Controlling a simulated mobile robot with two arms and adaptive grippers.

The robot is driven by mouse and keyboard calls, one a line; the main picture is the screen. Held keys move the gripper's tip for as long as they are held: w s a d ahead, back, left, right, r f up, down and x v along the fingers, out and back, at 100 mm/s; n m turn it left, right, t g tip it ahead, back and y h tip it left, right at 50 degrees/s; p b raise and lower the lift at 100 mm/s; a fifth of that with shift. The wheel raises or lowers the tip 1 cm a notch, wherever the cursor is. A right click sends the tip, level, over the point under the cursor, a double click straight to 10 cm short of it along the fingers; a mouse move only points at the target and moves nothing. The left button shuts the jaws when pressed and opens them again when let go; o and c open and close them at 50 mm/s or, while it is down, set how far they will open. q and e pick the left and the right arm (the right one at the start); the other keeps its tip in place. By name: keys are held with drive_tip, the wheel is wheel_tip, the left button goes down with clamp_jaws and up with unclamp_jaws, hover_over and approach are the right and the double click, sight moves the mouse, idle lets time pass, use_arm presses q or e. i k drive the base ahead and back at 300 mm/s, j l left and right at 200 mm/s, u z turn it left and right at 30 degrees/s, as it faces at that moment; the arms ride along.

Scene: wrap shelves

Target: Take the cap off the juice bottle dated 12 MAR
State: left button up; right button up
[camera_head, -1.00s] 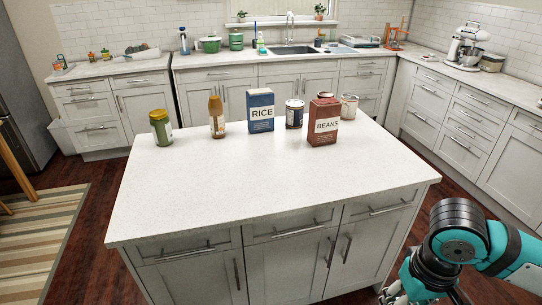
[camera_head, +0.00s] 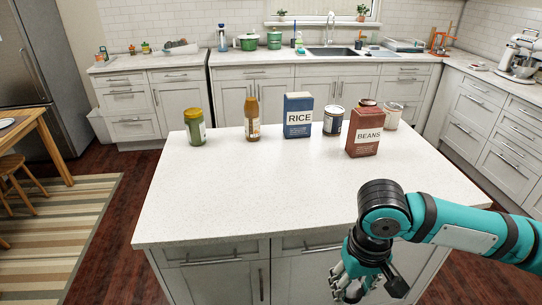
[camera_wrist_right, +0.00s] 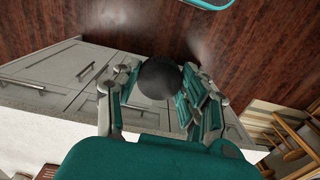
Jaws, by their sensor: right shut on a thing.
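My right gripper (camera_head: 352,290) is low in front of the island's front edge in the head view. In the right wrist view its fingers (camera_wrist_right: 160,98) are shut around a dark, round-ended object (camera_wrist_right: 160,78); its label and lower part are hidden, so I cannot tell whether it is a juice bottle. An amber bottle (camera_head: 252,121) stands upright at the back of the island, with its top on. A green jar (camera_head: 195,128) stands left of it. No date is readable on either. My left gripper is out of view.
On the white island top (camera_head: 270,195) stand a blue rice box (camera_head: 298,116), a dark can (camera_head: 332,122), a red beans box (camera_head: 365,135) and a pale can (camera_head: 393,117). The front and middle of the top are clear. The sink counter (camera_head: 280,58) runs behind.

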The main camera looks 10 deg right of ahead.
sight(252, 106)
drive_tip(key=i+l+u, duration=0.25)
drive_tip(key=i+l, duration=0.15)
drive_tip(key=i, duration=0.2)
drive_tip(key=i+l+u, duration=0.3)
drive_tip(key=i+l, duration=0.25)
